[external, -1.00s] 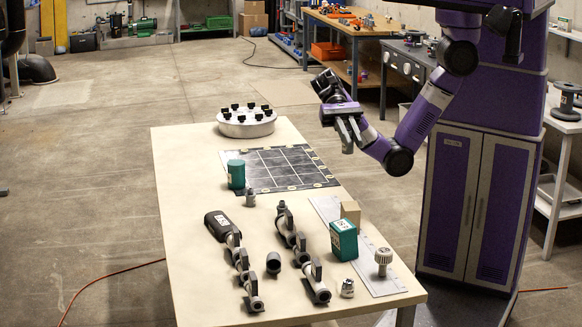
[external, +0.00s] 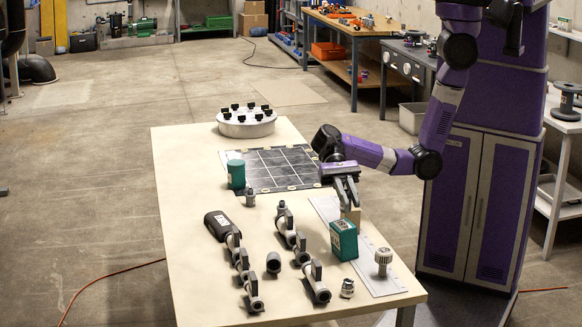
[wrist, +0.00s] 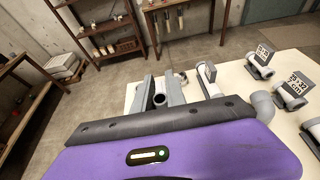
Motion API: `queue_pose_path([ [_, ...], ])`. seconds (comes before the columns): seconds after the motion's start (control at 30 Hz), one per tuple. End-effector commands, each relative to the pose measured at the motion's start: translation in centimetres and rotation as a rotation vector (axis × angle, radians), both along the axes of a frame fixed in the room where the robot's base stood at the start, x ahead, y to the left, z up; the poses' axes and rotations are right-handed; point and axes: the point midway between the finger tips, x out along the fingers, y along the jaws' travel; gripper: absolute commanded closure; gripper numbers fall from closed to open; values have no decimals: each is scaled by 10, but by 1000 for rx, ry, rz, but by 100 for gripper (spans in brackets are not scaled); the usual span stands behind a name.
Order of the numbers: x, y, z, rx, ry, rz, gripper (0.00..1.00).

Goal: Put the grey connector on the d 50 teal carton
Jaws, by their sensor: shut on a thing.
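My gripper (external: 348,197) is shut on the grey connector, a short tube whose open end shows between the fingers in the wrist view (wrist: 159,99). In the external view the connector is hard to make out from the fingers. The gripper points down just above or behind a teal carton (external: 343,241) with a white label, at the table's right side. I cannot tell whether the connector touches anything. A second teal carton (external: 236,174) stands at the left edge of the dark grid mat. The d sizes on both labels are too small to read.
A small brown box (external: 352,214) stands behind the near carton, partly hidden by my fingers. Grey valve assemblies (external: 290,230) and loose fittings lie left of it. A ribbed grey fitting (external: 383,258) stands to its right. The grid mat (external: 275,168) is mostly clear.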

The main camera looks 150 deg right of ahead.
Motion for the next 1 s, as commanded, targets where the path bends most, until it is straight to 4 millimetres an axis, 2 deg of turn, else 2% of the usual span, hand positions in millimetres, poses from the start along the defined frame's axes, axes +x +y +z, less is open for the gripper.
queue_pose_path([
  [0.1, 0, 0, -18, 4, 4, -1, 100],
  [0.23, 0, 0, -29, 1, 1, -1, 100],
  [0.97, 0, 0, -42, 0, 0, 1, 100],
  [1.0, 0, 0, -41, 1, 1, 1, 80],
])
